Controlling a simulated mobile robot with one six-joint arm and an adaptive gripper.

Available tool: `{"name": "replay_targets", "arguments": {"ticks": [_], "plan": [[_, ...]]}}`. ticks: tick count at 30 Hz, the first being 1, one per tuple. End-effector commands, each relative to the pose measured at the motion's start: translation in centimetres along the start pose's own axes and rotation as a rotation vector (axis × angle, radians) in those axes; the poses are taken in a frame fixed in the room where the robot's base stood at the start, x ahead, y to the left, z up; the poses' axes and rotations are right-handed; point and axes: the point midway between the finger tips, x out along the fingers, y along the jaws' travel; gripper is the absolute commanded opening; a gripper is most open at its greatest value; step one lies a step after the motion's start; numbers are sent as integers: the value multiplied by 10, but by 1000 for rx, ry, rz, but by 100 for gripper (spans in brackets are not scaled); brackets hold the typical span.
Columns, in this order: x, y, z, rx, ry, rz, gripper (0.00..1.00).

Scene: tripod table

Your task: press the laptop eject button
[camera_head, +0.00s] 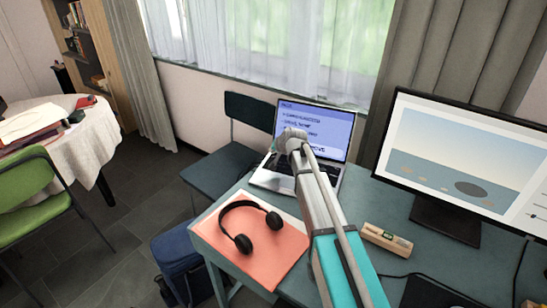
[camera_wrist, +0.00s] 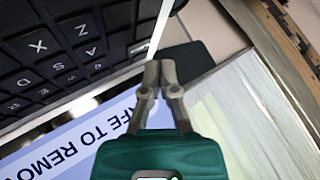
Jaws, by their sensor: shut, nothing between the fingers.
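The open laptop (camera_head: 312,128) stands on the desk, its lit blue screen facing me. In the wrist view its dark keyboard (camera_wrist: 55,62) fills the upper left, and part of its screen (camera_wrist: 75,145) shows upside-down words "TO REMOV". My gripper (camera_wrist: 160,70) is shut and empty, with its fingertips together near the laptop's side edge (camera_wrist: 150,38). I cannot tell whether the tips touch that edge. A small pale marking shows on the edge beside the tips; I cannot make out the eject button for certain. In the head view my arm covers part of the laptop and mostly hides the gripper.
Black headphones (camera_head: 243,243) lie on an orange folder (camera_head: 268,258) left of my arm. A large monitor (camera_head: 462,160) stands at right. A dark chair (camera_head: 222,170) is beside the desk.

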Motion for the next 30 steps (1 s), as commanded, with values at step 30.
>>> {"name": "replay_targets", "arguments": {"ticks": [30], "plan": [[-33,-24,-24,0,0,0,0]]}}
